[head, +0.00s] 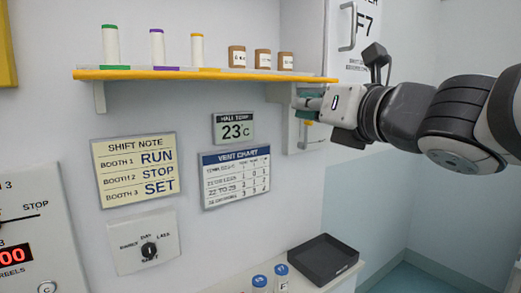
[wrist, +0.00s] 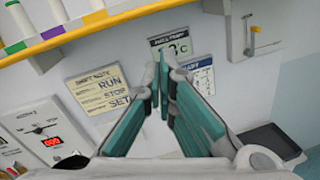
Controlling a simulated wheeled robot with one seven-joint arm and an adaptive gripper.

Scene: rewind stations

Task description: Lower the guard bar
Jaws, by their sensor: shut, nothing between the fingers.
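No part is plainly recognisable as the guard bar in either view. My gripper (head: 305,104) is at the right of the head view, just below the right end of the shelf, shut and empty. In the wrist view my gripper (wrist: 164,72) has its teal fingers converging, pointing toward the wall. A pale wall box with a small lever and yellow knob (wrist: 254,30) is at the upper right of the wrist view. In the head view the box (head: 304,139) is partly hidden behind my gripper.
A yellow-edged shelf (head: 190,74) holds spools and brown jars. A control panel (head: 38,245) marked STOP is at the left, and a dial plate (head: 125,256) is under the shift note (head: 135,170). A black tray (head: 322,262) sits on the counter below.

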